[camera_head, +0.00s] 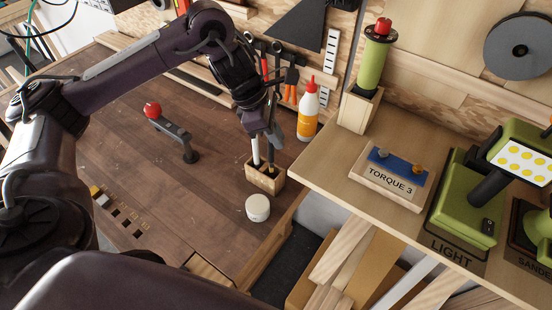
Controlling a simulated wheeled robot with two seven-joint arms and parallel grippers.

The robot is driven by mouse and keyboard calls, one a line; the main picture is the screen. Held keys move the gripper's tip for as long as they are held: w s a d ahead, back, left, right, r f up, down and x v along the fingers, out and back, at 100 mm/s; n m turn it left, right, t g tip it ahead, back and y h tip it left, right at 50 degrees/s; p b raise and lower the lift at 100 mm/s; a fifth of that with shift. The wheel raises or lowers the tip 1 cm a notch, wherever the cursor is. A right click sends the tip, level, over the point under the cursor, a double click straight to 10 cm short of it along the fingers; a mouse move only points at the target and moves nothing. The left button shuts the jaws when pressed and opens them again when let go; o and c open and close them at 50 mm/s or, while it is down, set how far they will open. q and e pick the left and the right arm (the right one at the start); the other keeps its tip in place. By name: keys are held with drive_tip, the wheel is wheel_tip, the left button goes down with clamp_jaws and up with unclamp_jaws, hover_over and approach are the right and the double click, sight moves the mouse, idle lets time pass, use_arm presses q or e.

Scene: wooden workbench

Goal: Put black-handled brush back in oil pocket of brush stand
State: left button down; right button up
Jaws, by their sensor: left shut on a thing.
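The brush stand (265,181) is a small light-wood block near the bench's right edge. A pale shaft (256,152) stands upright at its left part. A dark shaft, the black-handled brush (270,155), stands beside it, its lower end at or in the right part of the stand. My left gripper (268,134) is right above the stand, pointing down, shut on the black-handled brush. The gripper hides the brush's upper part. I cannot make out pocket labels or how deep the brush sits. My right gripper is not in view.
A white round jar (258,207) stands just in front of the stand. A glue bottle (309,112) with a red cap stands behind it to the right. A red-knobbed clamp (172,131) is to the left. A raised shelf (330,165) borders the right side.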

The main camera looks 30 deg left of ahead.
use_arm(q)
wheel_tip(320, 180, down, 7)
drive_tip(key=b, duration=0.1)
drive_tip(key=c, duration=1.4)
unclamp_jaws()
drive_tip(key=shift+c, duration=0.2)
drive_tip(key=shift+s, duration=0.1)
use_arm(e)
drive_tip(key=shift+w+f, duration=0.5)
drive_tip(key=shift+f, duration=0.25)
use_arm(q)
drive_tip(key=p+v, duration=0.2)
drive_tip(key=v, duration=1)
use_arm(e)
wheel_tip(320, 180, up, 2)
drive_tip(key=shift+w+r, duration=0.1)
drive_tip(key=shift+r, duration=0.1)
